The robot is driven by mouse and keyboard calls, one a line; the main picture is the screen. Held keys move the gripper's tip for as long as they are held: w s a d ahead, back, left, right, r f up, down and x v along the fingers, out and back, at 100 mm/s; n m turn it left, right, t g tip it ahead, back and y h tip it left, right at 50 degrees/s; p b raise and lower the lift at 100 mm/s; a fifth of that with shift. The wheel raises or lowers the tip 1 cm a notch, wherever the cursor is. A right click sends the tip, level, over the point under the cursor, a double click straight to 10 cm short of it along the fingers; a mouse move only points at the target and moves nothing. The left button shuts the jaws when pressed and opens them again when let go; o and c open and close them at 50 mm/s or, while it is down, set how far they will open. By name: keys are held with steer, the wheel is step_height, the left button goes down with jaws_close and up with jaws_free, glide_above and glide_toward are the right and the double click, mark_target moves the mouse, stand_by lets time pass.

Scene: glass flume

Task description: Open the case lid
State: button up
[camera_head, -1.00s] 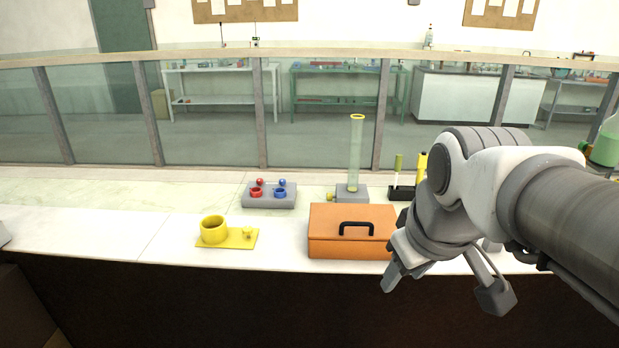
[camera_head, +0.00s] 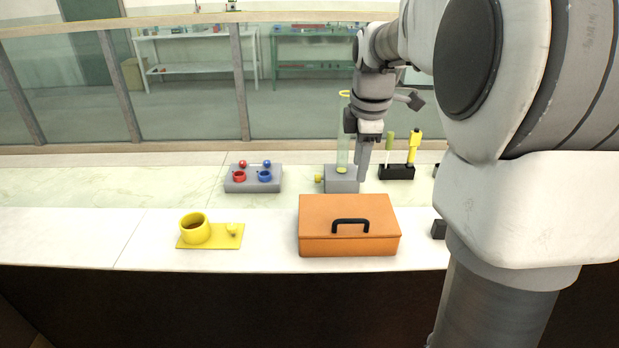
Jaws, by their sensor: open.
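The orange case (camera_head: 318,222) sits on the white bench top, right of centre, with its lid down. Its black handle (camera_head: 350,222) is on the front part of the lid, facing me, and a thin seam runs below it. My gripper (camera_head: 362,178) is open and empty, pointing down beyond the case's far edge, near the tall clear cylinder on its grey base. It looks apart from the case and handle. One finger shows clearly; the other is hard to make out. I cannot tell whether the fingers touch the grey base.
The clear cylinder's grey base (camera_head: 342,184) stands behind the case. A black rack (camera_head: 397,173) with yellow and green tools is to its right. A grey block (camera_head: 240,184) with red and blue parts and a yellow cup holder (camera_head: 194,230) are left. White bench between them is clear.

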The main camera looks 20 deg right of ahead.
mark_target(351, 220)
steer(key=w+f, duration=0.1)
steer(key=f, duration=0.4)
steer(key=w+f, duration=0.1)
steer(key=f, duration=0.5)
steer(key=w+d+f, duration=0.1)
steer(key=f, duration=0.5)
steer(key=shift+r, duration=0.1)
jaws_close()
stand_by(0.8)
